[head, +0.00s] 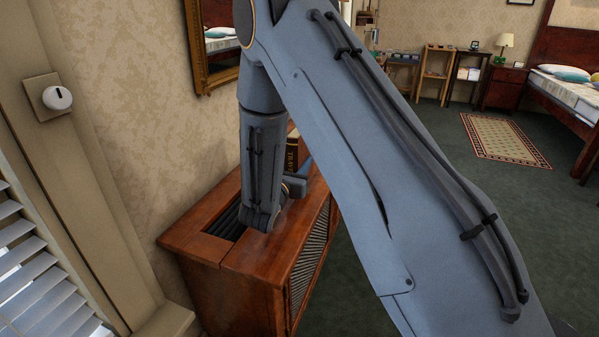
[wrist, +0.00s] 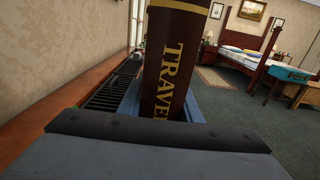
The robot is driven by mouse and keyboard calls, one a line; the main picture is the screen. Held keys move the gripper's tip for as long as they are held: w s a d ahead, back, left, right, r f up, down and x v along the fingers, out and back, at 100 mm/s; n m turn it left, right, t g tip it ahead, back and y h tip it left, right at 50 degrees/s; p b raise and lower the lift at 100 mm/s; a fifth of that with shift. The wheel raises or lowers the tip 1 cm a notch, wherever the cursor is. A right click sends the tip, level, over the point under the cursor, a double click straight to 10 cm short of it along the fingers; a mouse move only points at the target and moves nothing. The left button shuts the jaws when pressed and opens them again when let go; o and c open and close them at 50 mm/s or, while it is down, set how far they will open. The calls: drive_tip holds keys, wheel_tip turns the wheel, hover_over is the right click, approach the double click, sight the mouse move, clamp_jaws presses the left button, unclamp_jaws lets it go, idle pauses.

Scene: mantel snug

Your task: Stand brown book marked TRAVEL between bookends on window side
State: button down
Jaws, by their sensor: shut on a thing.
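The brown book marked TRAVEL (wrist: 170,62) stands upright in the wrist view, with gold bands and gold lettering on its spine. My gripper (wrist: 162,108) is shut on it, with a blue-grey finger edge showing on each side of the book. In the head view a small part of the book (head: 292,155) shows behind my arm, above the wooden cabinet top (head: 185,240). My arm hides most of the book and gripper there. I cannot tell whether the book's foot touches the top. No bookends can be made out in either view.
A dark slatted grille (wrist: 108,92) is set in the cabinet top. The window blind (head: 35,265) and its frame are at the left of the head view, with a gilt mirror (head: 205,75) on the wall. The bed (head: 565,90) and rug (head: 503,140) are far off at right.

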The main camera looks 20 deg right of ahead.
drive_tip(key=shift+f, duration=1.5)
drive_tip(key=shift+f, duration=0.15)
drive_tip(key=c, duration=1.6)
unclamp_jaws()
drive_tip(key=o, duration=0.3)
